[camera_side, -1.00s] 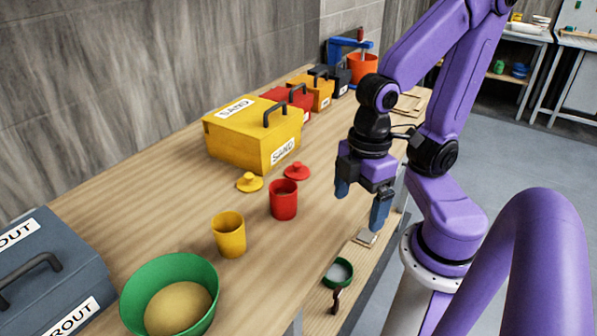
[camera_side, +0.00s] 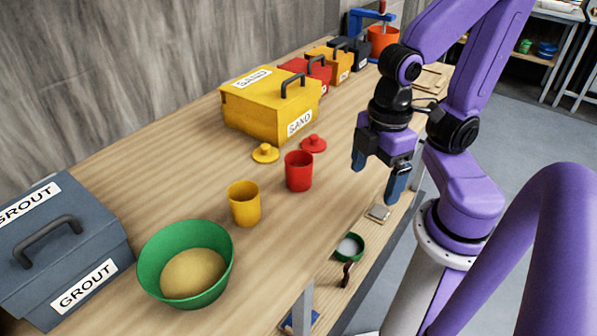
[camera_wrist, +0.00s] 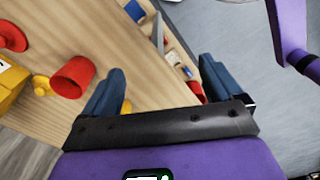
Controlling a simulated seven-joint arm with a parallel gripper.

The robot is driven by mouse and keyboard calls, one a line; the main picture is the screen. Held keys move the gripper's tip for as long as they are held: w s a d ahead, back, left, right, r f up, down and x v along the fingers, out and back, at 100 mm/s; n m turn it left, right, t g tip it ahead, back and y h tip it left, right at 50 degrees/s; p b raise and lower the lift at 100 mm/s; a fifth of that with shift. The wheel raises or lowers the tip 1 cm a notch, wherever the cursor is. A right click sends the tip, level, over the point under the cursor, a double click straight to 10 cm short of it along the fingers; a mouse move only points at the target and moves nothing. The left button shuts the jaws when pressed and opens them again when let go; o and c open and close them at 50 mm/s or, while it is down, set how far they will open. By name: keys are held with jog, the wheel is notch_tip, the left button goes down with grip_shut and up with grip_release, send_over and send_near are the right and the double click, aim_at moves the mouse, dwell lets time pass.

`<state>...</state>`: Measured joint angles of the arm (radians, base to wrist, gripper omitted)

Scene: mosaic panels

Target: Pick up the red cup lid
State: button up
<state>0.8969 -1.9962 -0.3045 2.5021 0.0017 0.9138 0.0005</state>
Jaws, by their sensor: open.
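The red cup lid (camera_side: 312,144) lies flat on the wooden table, knob up, just behind the red cup (camera_side: 299,172). In the wrist view the red lid (camera_wrist: 12,37) is at the left edge, partly cut off, with the red cup (camera_wrist: 72,77) between it and my gripper (camera_wrist: 162,72). In the side view my gripper (camera_side: 378,180) hangs above the table, right of the lid and cup. Its blue fingers are apart with nothing between them.
A yellow lid (camera_side: 265,153) lies left of the red lid. A yellow cup (camera_side: 244,203) and a green bowl of sand (camera_side: 222,265) stand nearer. A yellow SAND box (camera_side: 262,108) stands behind the lids.

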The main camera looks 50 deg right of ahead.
jog(key=w+r, duration=0.1)
jog(key=w, duration=0.6)
notch_tip(320, 180, up, 2)
jog(key=n+h, duration=0.2)
jog(key=n, duration=0.1)
send_over(313, 136)
jog(key=a, duration=0.2)
jog(key=f, duration=0.5)
jog(key=d+f, duration=0.1)
jog(key=f, duration=0.5)
jog(key=d+f, duration=0.1)
jog(key=f, duration=0.5)
jog(key=shift+r, duration=0.1)
jog(key=c, duration=0.8)
